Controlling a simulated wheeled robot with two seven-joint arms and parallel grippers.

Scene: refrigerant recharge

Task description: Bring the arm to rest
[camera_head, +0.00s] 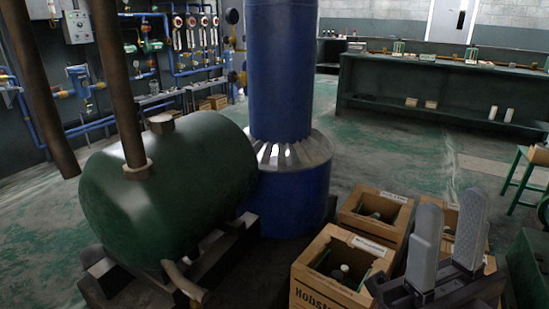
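My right gripper (450,218) is at the lower right, with its two grey fingers pointing up. The fingers stand apart with nothing visible between them, so it is open and empty. It appears in front of and beside the wooden crates, and it hides part of the rightmost one. My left gripper is not in view.
Wooden crates, one in front (325,296) and one behind (350,219), hold bottle-like items. A green tank (165,185) and blue column (280,70) stand left and centre. A dark green bench (430,95) lines the back. Open floor (400,150) lies between.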

